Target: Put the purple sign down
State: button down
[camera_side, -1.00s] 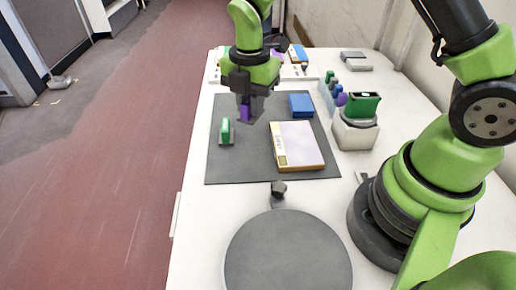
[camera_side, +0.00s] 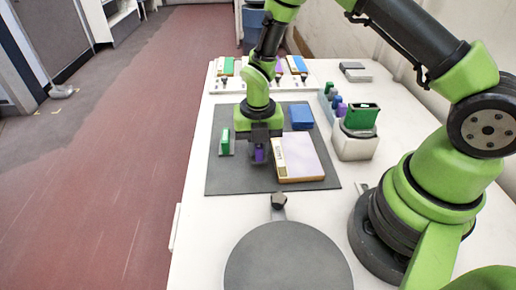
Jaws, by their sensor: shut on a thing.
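My gripper (camera_side: 260,150) is shut on the purple sign (camera_side: 260,154) and holds it upright over the dark grey mat (camera_side: 228,178). The sign is small and mostly hidden between the fingers. It is low, near the mat, but I cannot tell whether it touches. A green sign (camera_side: 225,143) stands upright on the mat to the left of my gripper. A pale boxed book (camera_side: 298,159) lies close to the right.
A blue box (camera_side: 301,117) lies at the mat's back right. A white holder (camera_side: 355,148) bears a green block (camera_side: 361,117). A round grey plate (camera_side: 287,262) is in front. Coloured pieces line the back rack (camera_side: 245,84). The mat's front left is clear.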

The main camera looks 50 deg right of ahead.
jog(key=shift+f, duration=0.7)
jog(key=c, duration=1.1)
grip_release()
jog(key=shift+f, duration=0.1)
